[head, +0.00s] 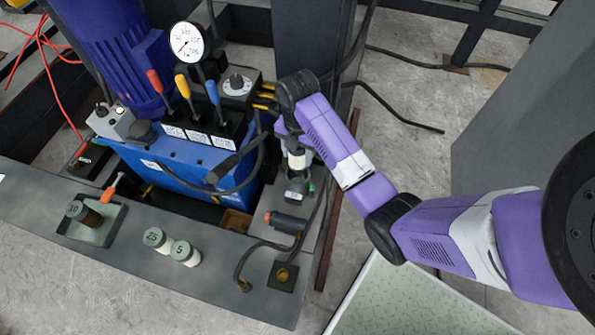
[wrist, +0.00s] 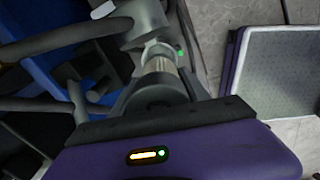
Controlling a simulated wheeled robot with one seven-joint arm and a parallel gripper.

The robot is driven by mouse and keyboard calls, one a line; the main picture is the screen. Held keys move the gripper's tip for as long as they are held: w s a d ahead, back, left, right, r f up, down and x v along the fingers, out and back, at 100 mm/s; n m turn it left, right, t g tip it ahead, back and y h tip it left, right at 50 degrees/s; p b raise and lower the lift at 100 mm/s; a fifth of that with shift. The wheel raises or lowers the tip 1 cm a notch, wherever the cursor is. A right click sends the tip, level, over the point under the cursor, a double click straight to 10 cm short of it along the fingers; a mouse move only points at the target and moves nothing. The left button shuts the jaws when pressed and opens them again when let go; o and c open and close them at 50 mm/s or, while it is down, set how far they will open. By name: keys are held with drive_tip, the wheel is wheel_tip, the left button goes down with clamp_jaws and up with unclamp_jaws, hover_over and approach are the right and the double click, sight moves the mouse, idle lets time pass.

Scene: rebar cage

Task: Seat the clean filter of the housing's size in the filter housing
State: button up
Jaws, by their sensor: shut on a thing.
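My gripper (head: 296,145) is shut on a pale filter (head: 297,161), held roughly upright over the filter housing (head: 296,186). The housing is a dark cup with a small label, right of the blue unit. In the wrist view, the filter's pale body (wrist: 159,66) shows below its dark cap, between my gripper's fingers (wrist: 158,88). I cannot tell whether its lower end is inside the cup. The held filter's number is hidden. Pale filters marked 25 (head: 157,243) and 5 (head: 186,255) stand on the bench.
The blue unit (head: 185,165) with coloured levers (head: 183,88) and a gauge (head: 187,42) stands left of my gripper. Black hoses run close to the housing. A dark cylinder (head: 288,222) and a square fitting (head: 284,274) are in front. The grey bench (head: 130,255) has bare room.

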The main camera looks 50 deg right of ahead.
drive_tip(key=shift+f+b, duration=1.05)
drive_tip(key=shift+f, duration=2.9)
drive_tip(key=shift+f, duration=0.6)
